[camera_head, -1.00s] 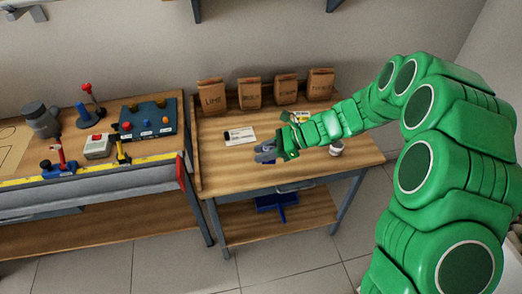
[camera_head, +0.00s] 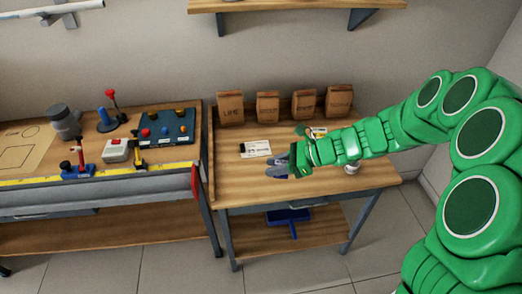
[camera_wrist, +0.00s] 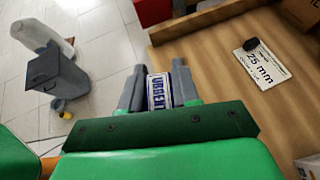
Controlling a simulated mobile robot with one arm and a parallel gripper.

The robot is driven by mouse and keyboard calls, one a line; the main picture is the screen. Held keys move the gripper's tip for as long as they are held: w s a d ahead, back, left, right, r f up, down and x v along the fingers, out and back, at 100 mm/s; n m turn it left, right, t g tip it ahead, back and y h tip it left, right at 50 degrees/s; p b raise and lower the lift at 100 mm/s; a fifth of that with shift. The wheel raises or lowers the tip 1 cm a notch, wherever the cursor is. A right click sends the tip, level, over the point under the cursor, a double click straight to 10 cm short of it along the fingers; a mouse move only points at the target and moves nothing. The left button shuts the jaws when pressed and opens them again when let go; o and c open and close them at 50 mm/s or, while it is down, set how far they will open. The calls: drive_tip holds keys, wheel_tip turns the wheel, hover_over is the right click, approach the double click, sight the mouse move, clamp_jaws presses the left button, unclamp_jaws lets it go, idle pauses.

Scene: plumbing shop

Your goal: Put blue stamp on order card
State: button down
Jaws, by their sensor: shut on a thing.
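The order card (camera_head: 256,148) lies flat on the right wooden bench. It also shows at the right of the wrist view (camera_wrist: 266,70), printed "25 mm", with a small dark object on its upper edge. My gripper (camera_head: 274,170) is just in front and to the right of the card, apart from it. In the wrist view my gripper (camera_wrist: 160,78) is shut on a blue and white block with lettering, which looks like the blue stamp (camera_wrist: 158,93). Its underside is hidden.
Several brown paper bags (camera_head: 268,107) stand along the bench's back. A white cup (camera_head: 352,167) is near the front right. A left bench (camera_head: 60,217) holds a board with knobs (camera_head: 166,128) and tools. A grey bin (camera_wrist: 58,82) stands on the floor.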

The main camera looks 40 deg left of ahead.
drive_tip(key=w+a+m+t, duration=0.1)
drive_tip(key=w+a, duration=0.2)
drive_tip(key=a, duration=0.4)
hover_over(243, 147)
drive_tip(key=w+d, duration=0.1)
drive_tip(key=d, duration=0.3)
drive_tip(key=shift+m+y, duration=0.3)
drive_tip(key=shift+y, duration=0.1)
drive_tip(key=shift+w+a+f, duration=0.1)
drive_tip(key=shift+a+f, duration=0.05)
drive_tip(key=shift+f, duration=2.05)
drive_tip(key=shift+a+f, duration=0.1)
drive_tip(key=shift+f, duration=2.1)
drive_tip(key=shift+w+a+f, duration=0.15)
drive_tip(key=shift+f, duration=1.65)
drive_tip(key=c, duration=0.8)
unclamp_jaws()
drive_tip(key=shift+f, duration=0.1)
